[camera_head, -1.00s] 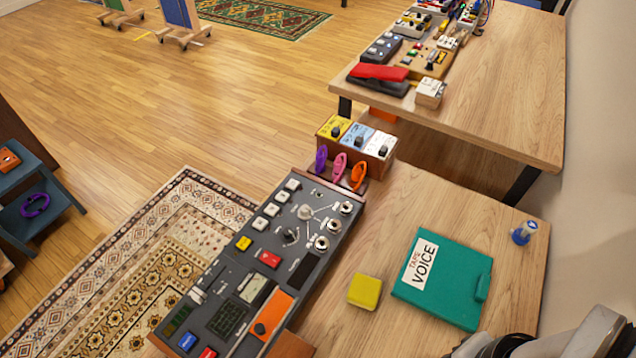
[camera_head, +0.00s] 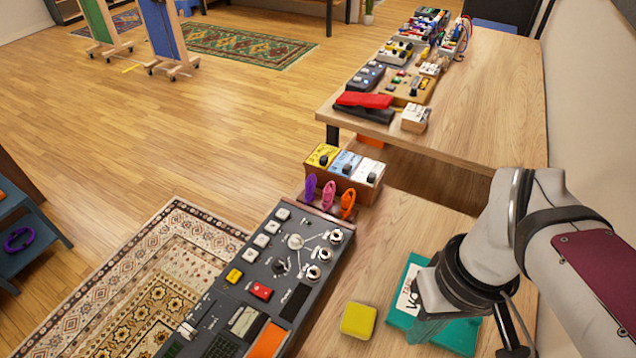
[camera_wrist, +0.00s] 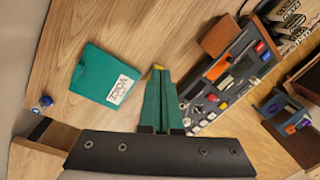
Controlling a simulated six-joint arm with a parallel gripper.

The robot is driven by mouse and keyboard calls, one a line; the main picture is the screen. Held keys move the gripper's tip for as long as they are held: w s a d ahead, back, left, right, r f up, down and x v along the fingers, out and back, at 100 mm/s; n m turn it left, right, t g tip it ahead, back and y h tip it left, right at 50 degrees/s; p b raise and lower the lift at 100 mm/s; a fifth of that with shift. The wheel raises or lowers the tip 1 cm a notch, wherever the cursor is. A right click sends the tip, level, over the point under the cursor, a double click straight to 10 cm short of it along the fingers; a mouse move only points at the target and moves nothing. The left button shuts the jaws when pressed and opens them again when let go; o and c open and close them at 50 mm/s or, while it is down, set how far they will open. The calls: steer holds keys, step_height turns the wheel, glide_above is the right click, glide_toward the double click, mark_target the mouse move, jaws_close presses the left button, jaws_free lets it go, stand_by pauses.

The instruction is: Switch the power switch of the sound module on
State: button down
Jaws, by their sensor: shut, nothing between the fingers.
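The sound module appears to be the long dark grey console (camera_head: 238,298) with square keys, knobs and an orange panel (camera_head: 268,341); its near end is cut off in the head view. It also shows in the wrist view (camera_wrist: 233,78), right of my fingers. I cannot tell which control is the power switch. My gripper (camera_head: 422,332) is shut and empty, over or in front of the teal VOICE case in the head view. In the wrist view its green fingers (camera_wrist: 158,76) are together, overlapping the yellow block, apart from the console.
The yellow block (camera_head: 358,320) and teal case (camera_head: 458,336) lie right of the console; the case also shows in the wrist view (camera_wrist: 95,72). Pedals (camera_head: 345,168) and colored clips (camera_head: 329,195) stand at its far end. Another table (camera_head: 480,100) holds more gear.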

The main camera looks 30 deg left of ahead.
steer(key=w+a+n+h, duration=0.1)
steer(key=w+a+n, duration=0.4)
steer(key=a+n, duration=0.7)
steer(key=n+h, duration=0.1)
steer(key=n, duration=1.7)
glide_above(266, 294)
steer(key=a, duration=0.2)
steer(key=shift+t, duration=0.4)
step_height(266, 294, down, 5)
steer(key=shift+f, duration=0.15)
steer(key=f, duration=0.4)
steer(key=d+f, duration=0.1)
steer(key=f, duration=0.9)
steer(key=shift+d, duration=0.35)
steer(key=shift+d+f, duration=0.1)
steer(key=shift+f, duration=0.1)
